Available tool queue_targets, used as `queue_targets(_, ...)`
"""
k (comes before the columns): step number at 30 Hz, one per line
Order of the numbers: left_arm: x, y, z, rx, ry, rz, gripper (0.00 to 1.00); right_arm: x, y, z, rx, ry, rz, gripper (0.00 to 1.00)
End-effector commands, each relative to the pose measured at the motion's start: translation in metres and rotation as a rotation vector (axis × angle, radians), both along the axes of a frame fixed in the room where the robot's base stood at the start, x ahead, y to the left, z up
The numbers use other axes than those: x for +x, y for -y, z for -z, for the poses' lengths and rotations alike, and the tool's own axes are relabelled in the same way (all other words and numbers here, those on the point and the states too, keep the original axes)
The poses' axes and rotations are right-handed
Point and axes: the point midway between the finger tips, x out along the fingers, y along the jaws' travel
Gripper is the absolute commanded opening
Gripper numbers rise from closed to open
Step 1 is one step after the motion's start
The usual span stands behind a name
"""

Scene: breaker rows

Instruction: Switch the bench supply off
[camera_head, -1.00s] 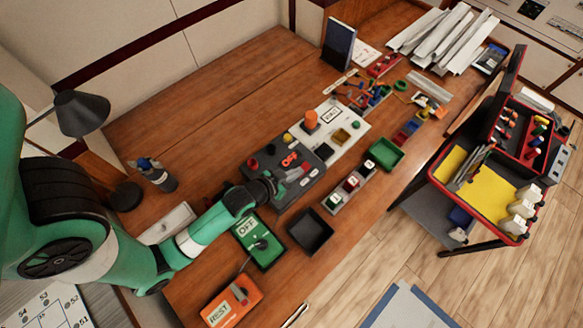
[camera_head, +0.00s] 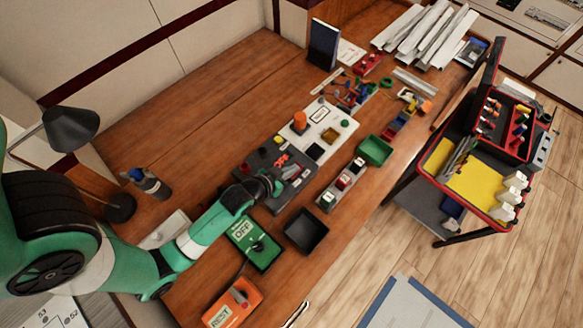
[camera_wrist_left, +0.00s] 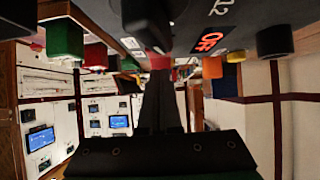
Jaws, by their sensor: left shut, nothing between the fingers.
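The bench supply is most likely the dark grey panel (camera_head: 303,163) in the middle of the table, with knobs and a lit red display (camera_head: 282,159). My left gripper (camera_head: 279,183) is shut and empty, low over the panel's front part. It hides some of the panel, and I cannot tell whether it touches it. In the left wrist view the shut fingers (camera_wrist_left: 160,100) point at a blurred red part (camera_wrist_left: 157,60) close ahead, perhaps a switch. The red display (camera_wrist_left: 209,41) and a dark knob (camera_wrist_left: 275,42) show there upside down. My right gripper is not in view.
A white panel (camera_head: 333,118) with an orange knob adjoins behind. A black tray (camera_head: 306,232), a green "OFF" plate (camera_head: 266,258), an orange "REST" box (camera_head: 222,315) and a green bin (camera_head: 375,150) stand around.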

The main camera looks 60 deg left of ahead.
Motion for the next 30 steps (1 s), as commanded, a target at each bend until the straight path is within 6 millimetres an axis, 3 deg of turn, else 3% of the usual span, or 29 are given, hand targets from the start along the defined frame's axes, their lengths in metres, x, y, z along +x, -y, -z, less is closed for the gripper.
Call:
queue_targets(7, 0.002, 0.002, -0.051, 0.001, 0.0, 0.006, 0.0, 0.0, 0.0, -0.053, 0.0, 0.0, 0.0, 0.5)
queue_targets(9, -0.015, 0.009, -0.04, -0.001, -0.003, 0.007, 0.0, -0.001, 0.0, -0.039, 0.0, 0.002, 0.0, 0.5)
queue_targets(18, -0.073, 0.033, -0.056, 0.0, -0.002, 0.008, 0.0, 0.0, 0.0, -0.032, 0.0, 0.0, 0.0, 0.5)
queue_targets(24, -0.088, 0.038, -0.061, 0.001, 0.0, 0.006, 0.0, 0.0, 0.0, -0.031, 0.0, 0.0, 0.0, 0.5)
queue_targets(30, -0.088, 0.039, -0.062, 0.0, 0.001, 0.006, 0.0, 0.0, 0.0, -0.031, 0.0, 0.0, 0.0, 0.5)
